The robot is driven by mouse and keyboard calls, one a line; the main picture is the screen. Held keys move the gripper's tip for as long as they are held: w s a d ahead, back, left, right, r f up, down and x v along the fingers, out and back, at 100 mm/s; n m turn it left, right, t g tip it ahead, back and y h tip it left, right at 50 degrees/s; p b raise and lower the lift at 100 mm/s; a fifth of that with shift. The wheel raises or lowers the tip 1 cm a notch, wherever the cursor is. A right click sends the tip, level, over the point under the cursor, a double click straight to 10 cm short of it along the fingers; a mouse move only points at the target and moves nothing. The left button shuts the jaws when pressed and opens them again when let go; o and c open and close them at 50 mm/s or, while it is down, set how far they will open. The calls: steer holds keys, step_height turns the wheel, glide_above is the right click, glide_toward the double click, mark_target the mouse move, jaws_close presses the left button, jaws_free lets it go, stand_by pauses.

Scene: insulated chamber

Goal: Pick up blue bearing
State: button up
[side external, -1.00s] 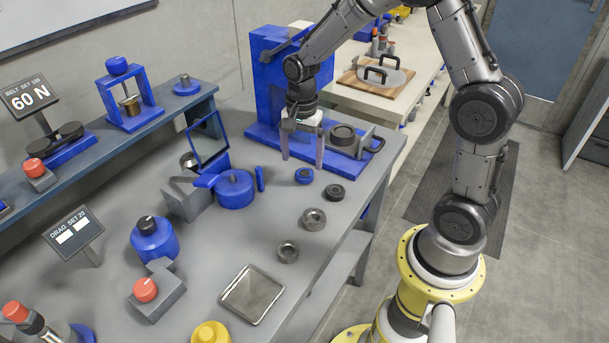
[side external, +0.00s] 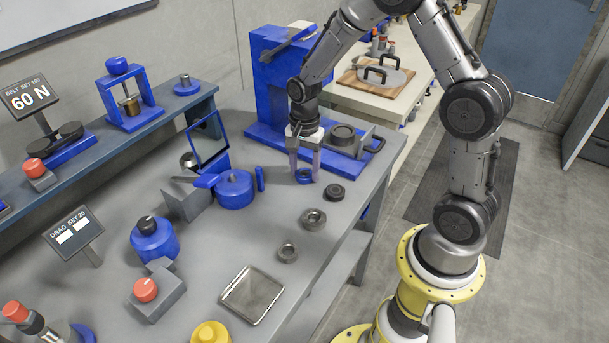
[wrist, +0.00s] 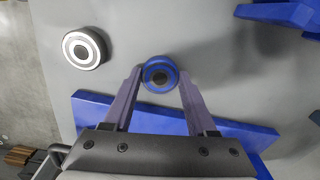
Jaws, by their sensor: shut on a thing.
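The blue bearing (side external: 304,176) is a small blue ring with a dark centre on the grey bench. In the wrist view the blue bearing (wrist: 160,73) sits between my two fingertips, with a finger against each side. My gripper (side external: 304,172) points down and is shut on it; it also shows in the wrist view (wrist: 160,76). In the side view the fingers partly cover the bearing. It appears at bench level; I cannot tell whether it is clear of the surface.
A dark bearing (side external: 334,192) lies just right of the gripper; it also shows in the wrist view (wrist: 84,48). Two metal rings (side external: 313,219) lie nearer the front. A blue press (side external: 272,80) stands behind, and a blue cylinder (side external: 235,188) stands to the left.

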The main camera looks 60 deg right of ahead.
jaws_close()
